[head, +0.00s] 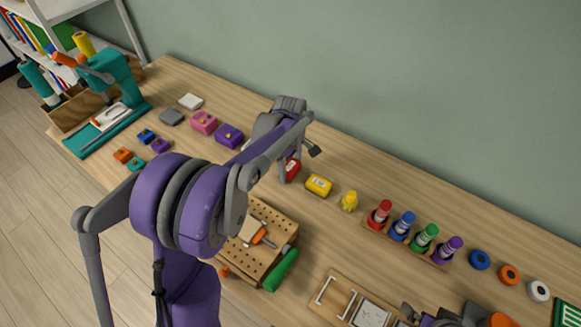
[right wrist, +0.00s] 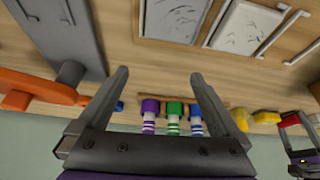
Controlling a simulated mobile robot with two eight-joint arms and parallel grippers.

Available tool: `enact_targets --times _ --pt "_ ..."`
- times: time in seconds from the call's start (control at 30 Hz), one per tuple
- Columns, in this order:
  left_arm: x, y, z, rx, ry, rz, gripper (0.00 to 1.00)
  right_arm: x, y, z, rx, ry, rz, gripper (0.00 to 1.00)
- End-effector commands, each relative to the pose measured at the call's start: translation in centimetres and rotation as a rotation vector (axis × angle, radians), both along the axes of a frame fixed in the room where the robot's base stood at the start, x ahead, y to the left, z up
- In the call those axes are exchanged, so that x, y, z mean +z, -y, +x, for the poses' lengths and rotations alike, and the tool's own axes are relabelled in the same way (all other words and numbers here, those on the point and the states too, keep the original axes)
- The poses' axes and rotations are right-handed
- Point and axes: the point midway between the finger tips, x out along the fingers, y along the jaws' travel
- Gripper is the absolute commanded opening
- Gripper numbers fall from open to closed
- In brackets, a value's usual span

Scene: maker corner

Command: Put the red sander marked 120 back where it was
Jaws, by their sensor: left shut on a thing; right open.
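The red sander (head: 293,170) is in the jaws of my left gripper (head: 295,165), at the row of blocks along the back of the bench. The finger and arm hide part of it, so its number does not show and I cannot tell whether it touches the bench. A yellow block (head: 319,186) stands just right of it. In the right wrist view the red sander (right wrist: 289,120) shows at the right, beside my left gripper. My right gripper (right wrist: 160,76) is open and empty, with coloured bottles beyond its fingers.
Purple (head: 229,136) and pink (head: 204,123) blocks lie left of my left arm. A yellow figure (head: 349,201) and a wooden rack (head: 404,245) of coloured bottles stand to the right. A pegboard stand (head: 277,218) is in front. A teal machine (head: 108,120) stands far left.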

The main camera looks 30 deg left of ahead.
Motion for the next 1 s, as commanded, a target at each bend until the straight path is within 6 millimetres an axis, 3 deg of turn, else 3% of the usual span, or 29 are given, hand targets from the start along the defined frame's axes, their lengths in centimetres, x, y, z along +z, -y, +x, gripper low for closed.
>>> enact_targets --times 0.37,0.4,0.43,0.77,1.0 --pt "-0.6 0.0 0.0 0.000 0.000 0.000 0.35 -0.4 0.0 0.0 0.000 -0.001 0.000 1.00" --pt "-0.5 0.0 0.0 0.000 0.000 0.000 0.93 -0.3 0.0 0.0 0.000 -0.001 0.000 1.00" --pt "-0.5 0.0 0.0 0.000 0.000 0.000 0.98 -0.3 0.0 0.0 0.000 -0.001 0.000 1.00" --pt "-0.1 0.0 0.0 0.000 0.000 0.000 1.00 0.1 0.0 0.0 0.000 0.000 0.000 1.00" --pt "3.8 0.0 0.0 0.000 0.000 0.000 1.00 0.5 0.0 0.1 0.000 0.002 0.000 1.00"
